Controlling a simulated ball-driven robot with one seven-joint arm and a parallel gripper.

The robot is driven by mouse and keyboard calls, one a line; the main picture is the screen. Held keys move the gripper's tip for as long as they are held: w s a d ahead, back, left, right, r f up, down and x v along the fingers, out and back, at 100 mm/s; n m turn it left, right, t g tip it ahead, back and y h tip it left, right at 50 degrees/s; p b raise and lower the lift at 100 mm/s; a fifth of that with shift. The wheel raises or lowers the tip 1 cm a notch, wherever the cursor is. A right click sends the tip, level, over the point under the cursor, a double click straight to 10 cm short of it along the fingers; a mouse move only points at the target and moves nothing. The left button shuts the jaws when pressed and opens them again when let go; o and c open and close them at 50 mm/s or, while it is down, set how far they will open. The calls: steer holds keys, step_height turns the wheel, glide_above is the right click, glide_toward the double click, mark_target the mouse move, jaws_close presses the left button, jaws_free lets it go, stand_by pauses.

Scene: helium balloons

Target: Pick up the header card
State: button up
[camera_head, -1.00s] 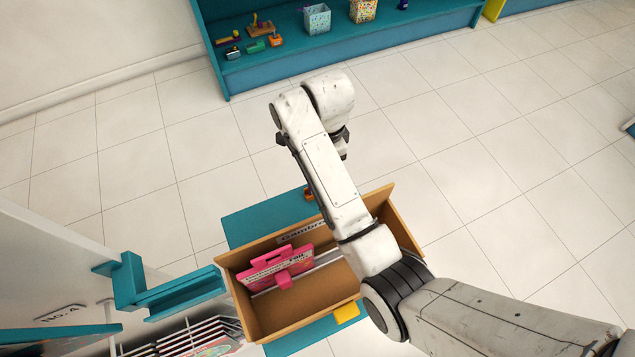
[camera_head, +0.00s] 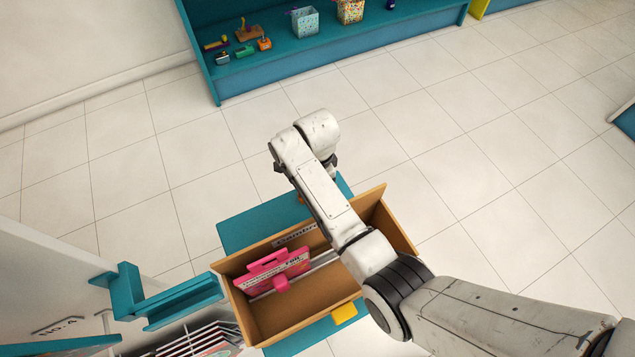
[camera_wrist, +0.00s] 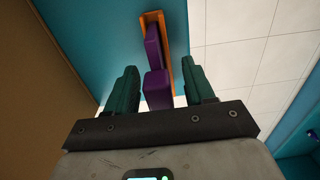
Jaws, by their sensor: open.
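A pink card (camera_head: 272,272), which looks like the header card, stands in the open cardboard box (camera_head: 262,328). It shows printed text and a pink tab, and seems to lean on a pale rail. In the head view my arm reaches over the box's right part, and its end is beyond the far side; my fingertips are hidden there. In the wrist view my gripper (camera_wrist: 160,88) is open, with two green fingers apart. A purple item with an orange surround (camera_wrist: 153,50) shows between and beyond them, on the teal surface. The card is not in the wrist view.
The box stands on a teal table (camera_head: 250,222), with a yellow piece (camera_head: 344,313) at its near edge. A teal bracket (camera_head: 165,303) and a rack of cards (camera_head: 195,345) are at the left. A teal shelf (camera_head: 290,68) with small items stands at the back. Tiled floor between is clear.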

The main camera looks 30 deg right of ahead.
steer(key=shift+c, duration=0.3)
jaws_close()
step_height(320, 180, up, 10)
stand_by(0.6)
steer(key=c, duration=0.5)
jaws_free()
jaws_close()
step_height(320, 180, up, 6)
steer(key=p, duration=0.6)
